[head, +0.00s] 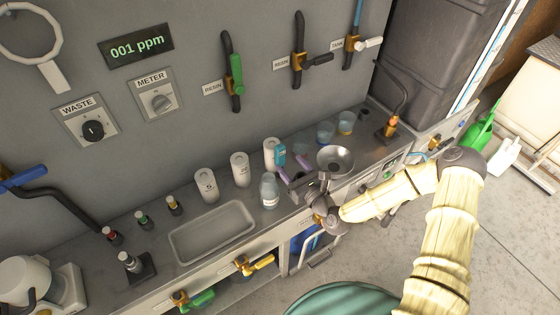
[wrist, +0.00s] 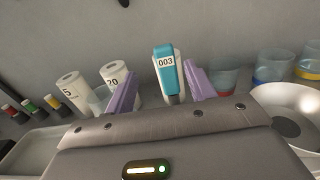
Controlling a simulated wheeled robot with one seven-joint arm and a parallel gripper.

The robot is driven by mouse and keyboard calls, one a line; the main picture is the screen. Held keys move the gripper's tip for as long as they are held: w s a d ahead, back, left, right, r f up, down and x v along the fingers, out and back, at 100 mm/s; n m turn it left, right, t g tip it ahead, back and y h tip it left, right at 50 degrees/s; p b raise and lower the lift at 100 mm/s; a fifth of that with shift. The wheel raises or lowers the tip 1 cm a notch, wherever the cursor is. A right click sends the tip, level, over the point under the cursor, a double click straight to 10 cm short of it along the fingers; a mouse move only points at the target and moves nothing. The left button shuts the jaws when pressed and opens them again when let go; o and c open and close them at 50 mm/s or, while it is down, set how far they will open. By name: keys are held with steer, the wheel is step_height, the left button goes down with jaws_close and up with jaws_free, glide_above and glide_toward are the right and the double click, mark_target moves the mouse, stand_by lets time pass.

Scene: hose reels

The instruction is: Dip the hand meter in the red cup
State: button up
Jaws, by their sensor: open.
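The hand meter, teal and white with a label reading 003, stands upright on the counter in the wrist view (wrist: 166,66) and the head view (head: 280,154). My gripper (head: 293,168) is open, its two purple fingers apart. In the wrist view my gripper (wrist: 160,92) has one finger each side of the meter, which shows beyond and between them, apparently untouched. A clear cup (wrist: 223,78) stands right of the meter, partly behind the right finger.
A blue-banded cup (head: 325,132) and a yellow-banded cup (head: 345,123) stand to the right. A metal bowl (head: 335,158) is close to my gripper. An empty tray (head: 212,232) lies further left.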

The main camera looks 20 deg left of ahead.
mark_target(277, 146)
steer(key=x, duration=0.4)
steer(key=shift+w+a+p, duration=0.2)
steer(key=shift+a+p, duration=0.05)
steer(key=shift+p, duration=0.15)
steer(key=shift+w+d+f+p+x, duration=0.1)
steer(key=shift+p+x, duration=0.2)
steer(key=shift+x, duration=0.6)
steer(key=shift+w+d+f+p+x, duration=0.1)
steer(key=shift+p+x, duration=0.25)
steer(key=shift+x, duration=0.5)
steer(key=shift+w+d+f+p+x, duration=0.1)
steer(key=shift+p+x, duration=0.2)
steer(key=shift+x, duration=0.6)
steer(key=shift+c, duration=0.2)
jaws_close()
steer(key=shift+r, duration=0.15)
